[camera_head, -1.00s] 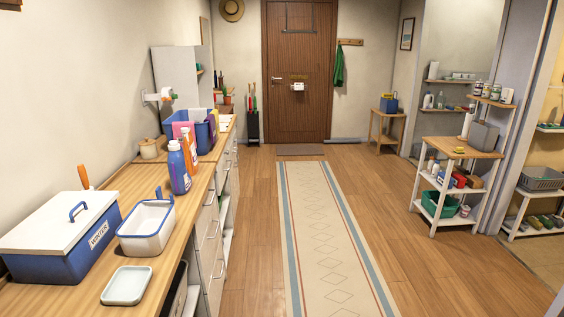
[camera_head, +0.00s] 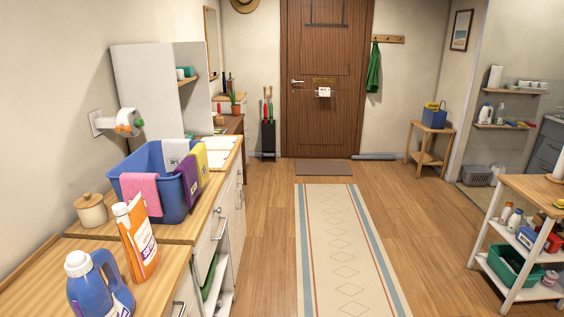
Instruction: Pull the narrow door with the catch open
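A brown wooden door (camera_head: 325,125) stands shut at the far end of the room. It has a lever handle (camera_head: 297,82) at its left edge and a small white item (camera_head: 323,92) on its face. I cannot tell any narrow door with a catch for certain. The left counter has white drawer and cupboard fronts (camera_head: 219,222), seen at a steep angle, with bar handles; a catch is not clear there. A tall pale cabinet (camera_head: 150,90) with a shelf stands beyond the counter. Neither of my grippers shows.
A patterned runner (camera_head: 345,245) lies on the clear floor towards the door. The counter holds a blue detergent bottle (camera_head: 98,290), an orange bottle (camera_head: 137,240) and a blue basin (camera_head: 150,158) with cloths. A white shelf cart (camera_head: 487,232) stands at the right, a small wooden table (camera_head: 430,143) beyond.

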